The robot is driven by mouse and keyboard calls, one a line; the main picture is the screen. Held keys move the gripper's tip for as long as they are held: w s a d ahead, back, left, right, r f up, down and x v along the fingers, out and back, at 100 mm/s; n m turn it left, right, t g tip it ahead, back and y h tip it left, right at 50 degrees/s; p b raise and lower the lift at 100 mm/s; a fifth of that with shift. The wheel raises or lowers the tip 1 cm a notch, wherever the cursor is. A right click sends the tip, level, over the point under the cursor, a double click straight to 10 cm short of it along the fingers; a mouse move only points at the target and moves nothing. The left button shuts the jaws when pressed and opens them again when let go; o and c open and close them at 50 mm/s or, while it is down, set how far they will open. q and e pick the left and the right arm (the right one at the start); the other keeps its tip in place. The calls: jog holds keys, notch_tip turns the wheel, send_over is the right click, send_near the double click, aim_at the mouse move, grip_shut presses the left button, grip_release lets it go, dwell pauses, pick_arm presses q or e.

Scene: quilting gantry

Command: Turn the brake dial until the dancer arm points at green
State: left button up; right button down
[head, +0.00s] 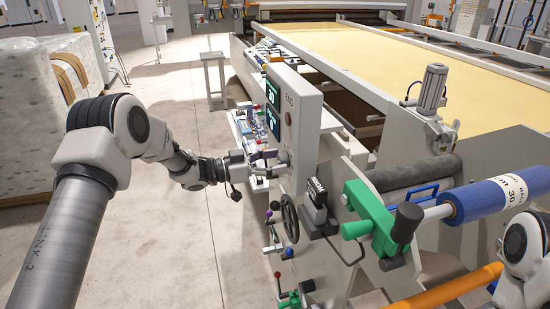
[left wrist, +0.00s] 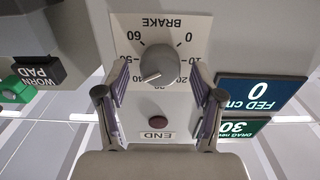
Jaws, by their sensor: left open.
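The brake dial (left wrist: 162,65) is a round grey knob on a cream plate marked BRAKE, seen upside down in the left wrist view. In the head view my left gripper (head: 268,162) is at the control panel's face, and the dial is hidden. I cannot make out the dancer arm or its green mark. My right gripper is out of view.
The grey control panel (head: 304,122) has screens reading FED 0 and DRAG 30 (left wrist: 236,128). An END button (left wrist: 157,122) sits beside the dial. A handwheel (head: 290,218), a WORN PAD box (head: 316,213) and a green clamp (head: 370,214) are nearby.

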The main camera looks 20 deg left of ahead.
pick_arm(q)
jog(key=shift+w, duration=0.1)
jog(key=c, duration=1.1)
jog(key=shift+c, duration=0.2)
jog(key=shift+f+m+b, duration=0.15)
jog(key=shift+m+b, duration=0.65)
jog(key=shift+b, duration=0.25)
jog(key=m+b, duration=0.2)
jog(key=b, duration=0.1)
jog(key=shift+m, duration=0.4)
jog(key=shift+m+b, duration=1.1)
jog(key=shift+m, duration=0.1)
jog(key=shift+r, duration=0.2)
